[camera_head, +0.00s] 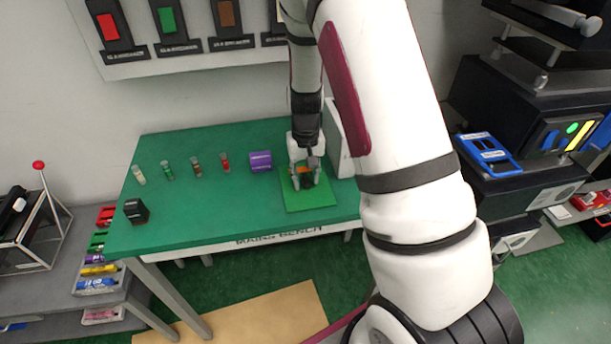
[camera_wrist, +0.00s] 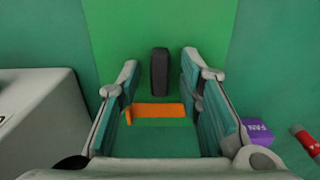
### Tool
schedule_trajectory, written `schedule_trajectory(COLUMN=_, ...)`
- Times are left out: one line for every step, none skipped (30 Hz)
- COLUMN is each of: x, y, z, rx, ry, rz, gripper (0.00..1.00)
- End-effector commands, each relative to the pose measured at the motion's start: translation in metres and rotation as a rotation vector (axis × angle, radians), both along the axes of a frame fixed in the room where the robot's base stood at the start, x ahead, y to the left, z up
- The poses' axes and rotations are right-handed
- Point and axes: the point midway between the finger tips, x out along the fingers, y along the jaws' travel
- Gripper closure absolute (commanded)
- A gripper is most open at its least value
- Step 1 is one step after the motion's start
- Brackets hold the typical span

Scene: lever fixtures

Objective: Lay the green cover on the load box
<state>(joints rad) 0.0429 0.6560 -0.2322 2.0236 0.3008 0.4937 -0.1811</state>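The green cover (camera_head: 306,198) is a flat bright green plate lying on the darker green bench top. It also fills the upper middle of the wrist view (camera_wrist: 205,25). A dark upright grip (camera_wrist: 160,72) stands on it. An orange strip (camera_wrist: 158,111) shows just below the grip in the wrist view. My gripper (camera_head: 305,178) is low over the cover, pointing down. Its fingers (camera_wrist: 160,90) are wide apart, one on each side of the grip, with gaps showing. I cannot tell for sure which thing is the load box.
A white box (camera_head: 336,140) stands close to the gripper; it is at left in the wrist view (camera_wrist: 40,115). A purple box (camera_head: 260,161) and several small vials (camera_head: 196,167) stand left on the bench. A small black block (camera_head: 136,211) is near the left edge.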

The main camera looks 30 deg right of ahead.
Motion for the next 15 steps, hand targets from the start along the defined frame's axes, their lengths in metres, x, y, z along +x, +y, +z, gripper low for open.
schedule_trajectory(x=0.0, y=0.0, z=0.001, rx=0.0, ry=0.0, rz=0.0, gripper=0.67)
schedule_trajectory(x=0.0, y=0.0, z=0.002, rx=0.0, ry=-0.001, rz=0.0, gripper=0.67)
schedule_trajectory(x=0.0, y=0.0, z=0.004, rx=0.0, ry=-0.001, rz=0.0, gripper=0.67)
schedule_trajectory(x=0.001, y=0.0, z=0.007, rx=-0.001, ry=-0.003, rz=0.0, gripper=0.67)
schedule_trajectory(x=0.001, y=0.0, z=0.01, rx=0.0, ry=-0.003, rz=0.0, gripper=0.67)
schedule_trajectory(x=0.001, y=0.0, z=0.015, rx=0.0, ry=-0.004, rz=0.001, gripper=0.67)
schedule_trajectory(x=0.001, y=0.0, z=0.019, rx=-0.001, ry=-0.004, rz=0.002, gripper=0.67)
schedule_trajectory(x=0.002, y=0.0, z=0.025, rx=-0.001, ry=-0.005, rz=0.002, gripper=0.67)
schedule_trajectory(x=0.001, y=0.0, z=0.032, rx=-0.001, ry=-0.005, rz=0.002, gripper=0.67)
schedule_trajectory(x=0.002, y=0.001, z=0.039, rx=0.0, ry=-0.006, rz=0.001, gripper=0.67)
schedule_trajectory(x=0.002, y=0.0, z=0.045, rx=0.0, ry=-0.006, rz=0.002, gripper=0.67)
schedule_trajectory(x=0.002, y=0.0, z=0.054, rx=-0.001, ry=-0.007, rz=0.003, gripper=0.67)
schedule_trajectory(x=0.002, y=0.0, z=0.06, rx=-0.001, ry=-0.006, rz=0.001, gripper=0.67)
schedule_trajectory(x=0.002, y=0.0, z=0.066, rx=-0.001, ry=-0.006, rz=0.001, gripper=0.67)
schedule_trajectory(x=0.001, y=0.0, z=0.075, rx=-0.001, ry=-0.006, rz=0.001, gripper=0.67)
